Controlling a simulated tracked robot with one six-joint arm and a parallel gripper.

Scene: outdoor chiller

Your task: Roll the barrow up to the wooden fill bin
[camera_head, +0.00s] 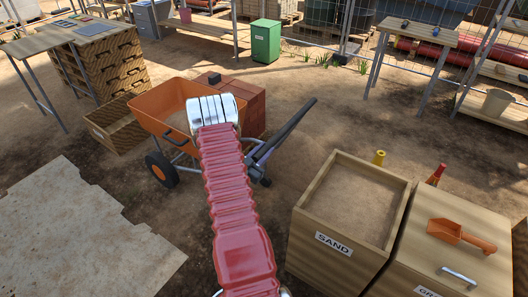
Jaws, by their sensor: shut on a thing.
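The barrow (158,107) has an orange tray and a black wheel with an orange hub (159,169). Its dark handles (290,128) point to the right. A low open wooden bin (104,135) with a pale label stands just left of the tray. A taller wooden bin marked SAND (330,243) is at lower right, full of sand, apart from the barrow. I cannot tell which is the fill bin. My red-sleeved arm covers the middle of the barrow. My gripper (262,178) is mostly hidden behind it, low by the handles, shut on the barrow's handle.
A second bin (425,280) with an orange scoop (460,235) on its lid adjoins the sand bin. Red bricks (252,106) stand behind the barrow. A pale flat sheet (75,240) lies at lower left. Bare ground lies between the barrow and the sand bin.

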